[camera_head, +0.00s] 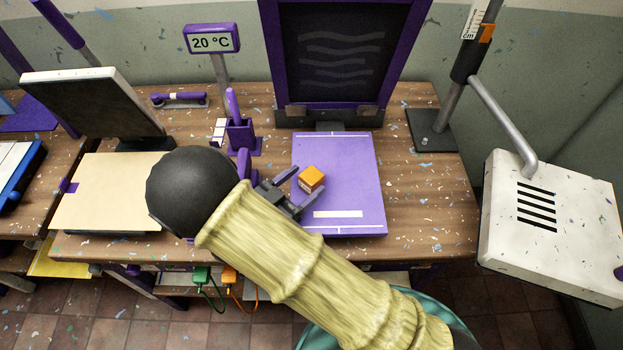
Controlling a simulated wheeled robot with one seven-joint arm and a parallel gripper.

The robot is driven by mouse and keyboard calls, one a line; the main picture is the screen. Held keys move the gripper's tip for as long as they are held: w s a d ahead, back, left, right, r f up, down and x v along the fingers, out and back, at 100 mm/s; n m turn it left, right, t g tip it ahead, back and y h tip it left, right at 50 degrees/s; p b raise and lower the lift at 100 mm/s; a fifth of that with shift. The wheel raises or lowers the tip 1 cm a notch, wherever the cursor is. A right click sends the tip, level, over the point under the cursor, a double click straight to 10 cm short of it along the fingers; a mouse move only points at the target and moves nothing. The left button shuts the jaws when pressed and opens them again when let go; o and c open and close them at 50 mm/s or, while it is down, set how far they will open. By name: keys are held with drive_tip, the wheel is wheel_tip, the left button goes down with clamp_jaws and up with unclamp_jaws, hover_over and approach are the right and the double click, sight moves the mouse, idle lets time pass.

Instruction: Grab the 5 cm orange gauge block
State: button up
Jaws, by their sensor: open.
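The orange gauge block (311,179) sits on the purple plate (350,165) in the middle of the workbench, in the head view. It is a small cube with a pale marking on its front face. My gripper (291,192) is open, with its dark fingers beside the block on its left and front side. I cannot tell whether the fingers touch the block or how high they are above the plate. My arm hides the plate's front left corner and part of the gripper.
A dark purple-framed screen (331,50) stands behind the plate. A purple holder (241,137) and a temperature sign (212,39) stand to its left. A tilted monitor (90,100) is further left. A white slotted box (550,225) hangs at the right.

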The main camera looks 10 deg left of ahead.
sight(317, 170)
drive_tip(key=p+x, duration=0.1)
drive_tip(key=x, duration=0.3)
drive_tip(key=shift+w+r+p, duration=0.1)
drive_tip(key=shift+p, duration=0.3)
drive_tip(key=shift+w+d, duration=0.3)
drive_tip(key=shift+w, duration=0.1)
drive_tip(key=c, duration=1.1)
drive_tip(key=shift+c, duration=0.2)
wheel_tip(317, 170, up, 10)
drive_tip(key=shift+f+b, duration=0.1)
drive_tip(key=shift+b, duration=0.5)
